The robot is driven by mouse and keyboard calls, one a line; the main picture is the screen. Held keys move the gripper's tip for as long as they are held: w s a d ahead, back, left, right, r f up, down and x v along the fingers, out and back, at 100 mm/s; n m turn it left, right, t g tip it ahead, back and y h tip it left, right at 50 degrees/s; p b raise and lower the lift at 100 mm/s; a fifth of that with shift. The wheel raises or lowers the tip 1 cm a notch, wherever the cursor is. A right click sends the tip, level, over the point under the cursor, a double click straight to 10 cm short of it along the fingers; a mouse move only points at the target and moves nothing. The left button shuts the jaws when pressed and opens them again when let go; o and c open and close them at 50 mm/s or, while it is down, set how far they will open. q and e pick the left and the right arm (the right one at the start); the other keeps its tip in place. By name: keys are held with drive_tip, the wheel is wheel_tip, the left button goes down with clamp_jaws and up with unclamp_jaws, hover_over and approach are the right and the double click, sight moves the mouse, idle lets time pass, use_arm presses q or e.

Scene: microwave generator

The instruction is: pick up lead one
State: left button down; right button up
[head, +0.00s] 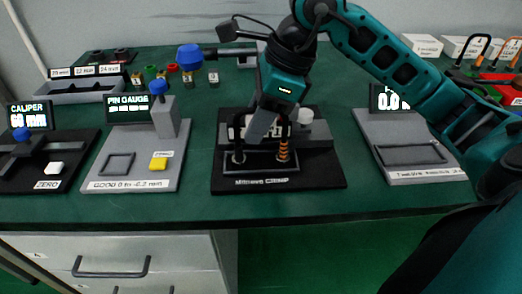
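My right gripper (265,122) points down over the black crimp station (278,182) at the middle of the table. Its teal wrist hides much of the station, and I cannot tell whether the fingers are open or shut. An orange-and-black striped piece (284,151) stands upright just below the gripper at its right. I cannot tell whether it is part of a lead or touches the gripper. Looped pieces that look like leads, one black (467,50) and one orange (507,52), stand at the back right. Their number labels are too small to read surely. My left gripper is not in view.
A caliper station (75,165) and a pin gauge station (100,185) stand at left. A grey display station (380,125) is at right. A blue-knobbed lever (190,57) sticks out left of my wrist. White boxes (422,45) line the back right.

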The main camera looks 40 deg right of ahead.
clamp_jaws()
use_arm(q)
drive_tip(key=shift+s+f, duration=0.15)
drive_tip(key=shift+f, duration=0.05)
